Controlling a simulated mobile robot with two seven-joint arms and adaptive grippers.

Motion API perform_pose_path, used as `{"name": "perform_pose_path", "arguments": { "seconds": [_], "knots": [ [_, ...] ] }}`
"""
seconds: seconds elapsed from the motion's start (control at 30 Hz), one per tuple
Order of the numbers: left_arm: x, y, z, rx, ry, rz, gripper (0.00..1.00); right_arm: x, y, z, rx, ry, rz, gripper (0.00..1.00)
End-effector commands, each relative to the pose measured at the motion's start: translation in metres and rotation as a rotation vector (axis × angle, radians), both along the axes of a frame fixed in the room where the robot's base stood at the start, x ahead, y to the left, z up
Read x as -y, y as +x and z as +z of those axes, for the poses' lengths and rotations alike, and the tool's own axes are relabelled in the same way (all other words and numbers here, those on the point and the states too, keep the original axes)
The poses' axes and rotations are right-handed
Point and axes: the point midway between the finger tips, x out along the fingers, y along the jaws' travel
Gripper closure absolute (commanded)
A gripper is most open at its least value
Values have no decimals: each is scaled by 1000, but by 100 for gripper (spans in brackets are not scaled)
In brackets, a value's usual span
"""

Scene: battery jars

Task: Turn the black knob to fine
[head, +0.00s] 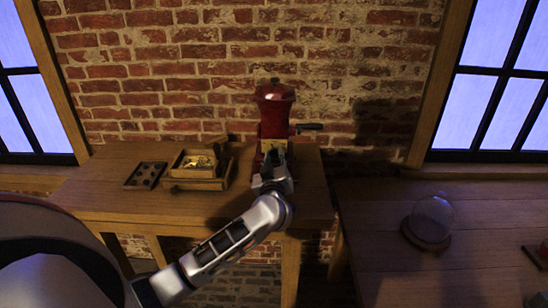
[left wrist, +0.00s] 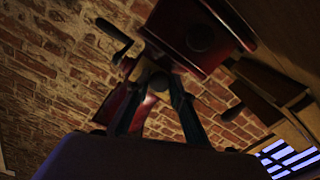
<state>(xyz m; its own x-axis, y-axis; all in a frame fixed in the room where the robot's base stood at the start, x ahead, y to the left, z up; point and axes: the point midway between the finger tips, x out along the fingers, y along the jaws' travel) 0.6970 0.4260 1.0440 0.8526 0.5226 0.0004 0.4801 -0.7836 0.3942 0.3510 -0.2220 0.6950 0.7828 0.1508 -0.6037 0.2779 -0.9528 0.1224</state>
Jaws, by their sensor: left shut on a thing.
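A red grinder (head: 274,112) stands upright at the back of the left wooden table, against the brick wall. A dark crank handle (head: 309,127) sticks out on its right side, and it also shows in the left wrist view (left wrist: 112,30). My left gripper (head: 271,177) is at the front of the grinder and hides its lower part in the head view. In the left wrist view its fingers (left wrist: 158,80) are closed around a small dark round knob (left wrist: 159,83) below the red body (left wrist: 188,35). The knob's setting marks cannot be read. My right gripper is not in view.
A wooden box with a tray of brass-coloured pieces (head: 198,163) and a dark tray with holes (head: 145,175) lie left of the grinder. On the right table (head: 390,265) a glass dome (head: 432,215) stands on a dark base. The right table's middle is mostly clear.

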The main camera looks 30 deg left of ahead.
Motion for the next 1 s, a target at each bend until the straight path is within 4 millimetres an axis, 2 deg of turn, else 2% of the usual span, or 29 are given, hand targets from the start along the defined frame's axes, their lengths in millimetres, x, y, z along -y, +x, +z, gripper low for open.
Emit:
{"name": "perform_pose_path", "arguments": {
  "seconds": [0.5,1.0],
  "knots": [
    [1,0,0,236,-387,0,99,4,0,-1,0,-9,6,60],
    [1,0,0,337,-554,0,99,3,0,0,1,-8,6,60]
  ]
}}
